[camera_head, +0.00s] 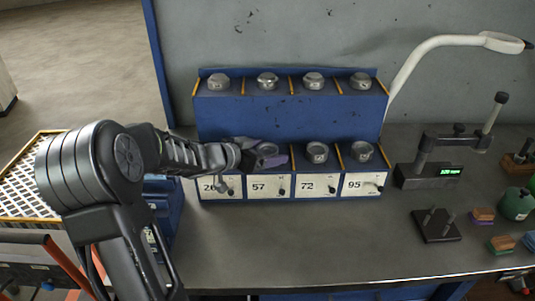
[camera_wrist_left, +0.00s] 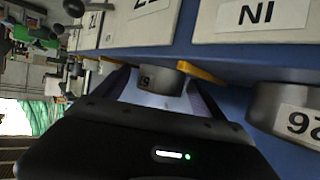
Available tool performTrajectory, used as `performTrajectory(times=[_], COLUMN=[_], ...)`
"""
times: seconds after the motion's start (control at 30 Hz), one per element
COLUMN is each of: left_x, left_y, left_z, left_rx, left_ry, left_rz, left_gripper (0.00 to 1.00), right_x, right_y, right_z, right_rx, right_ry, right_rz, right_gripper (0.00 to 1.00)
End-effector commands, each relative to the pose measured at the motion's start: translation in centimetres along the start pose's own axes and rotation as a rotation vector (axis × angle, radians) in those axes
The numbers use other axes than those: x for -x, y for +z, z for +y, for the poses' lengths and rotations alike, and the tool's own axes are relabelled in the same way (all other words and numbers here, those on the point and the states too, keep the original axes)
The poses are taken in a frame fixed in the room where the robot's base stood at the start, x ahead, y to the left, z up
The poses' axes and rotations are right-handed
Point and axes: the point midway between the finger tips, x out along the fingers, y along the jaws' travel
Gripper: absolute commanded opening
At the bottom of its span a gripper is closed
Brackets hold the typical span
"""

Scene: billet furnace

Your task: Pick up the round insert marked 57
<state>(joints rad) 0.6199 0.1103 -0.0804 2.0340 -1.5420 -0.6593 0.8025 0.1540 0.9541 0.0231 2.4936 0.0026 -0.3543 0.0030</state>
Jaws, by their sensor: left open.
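The round grey metal insert (camera_head: 267,149) sits in the lower-tier bay above the 57 label (camera_head: 259,187) of the blue rack (camera_head: 288,110). My left gripper (camera_head: 263,156) reaches in from the left, and its purple-padded fingers are around this insert. A neighbouring insert marked 26 (camera_wrist_left: 290,112) is close to the right in that view. My right gripper is not in view.
Inserts marked by the 72 bay (camera_head: 317,151) and 95 bay (camera_head: 362,151) stand to the right, separated by yellow dividers. Several more inserts sit on the upper tier. A gauge stand (camera_head: 428,172) is right of the rack. The front bench top (camera_head: 310,240) is clear.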

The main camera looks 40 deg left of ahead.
Motion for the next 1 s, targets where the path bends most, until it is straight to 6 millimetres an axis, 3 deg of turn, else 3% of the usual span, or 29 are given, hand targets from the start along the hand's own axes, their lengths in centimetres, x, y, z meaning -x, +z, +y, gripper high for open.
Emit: performTrajectory(times=[0.63,1.0], left_x=[-0.25,-0.24], left_y=[-0.03,-0.03], left_z=[-0.03,-0.03], left_rx=[0.000,0.000], left_ry=[-0.001,-0.001], left_rz=[0.000,0.000], left_gripper=[0.80,0.50], right_x=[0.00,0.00], right_y=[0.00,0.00], right_z=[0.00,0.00], right_rx=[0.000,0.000], right_ry=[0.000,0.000], right_rz=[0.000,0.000], right_gripper=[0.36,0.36])
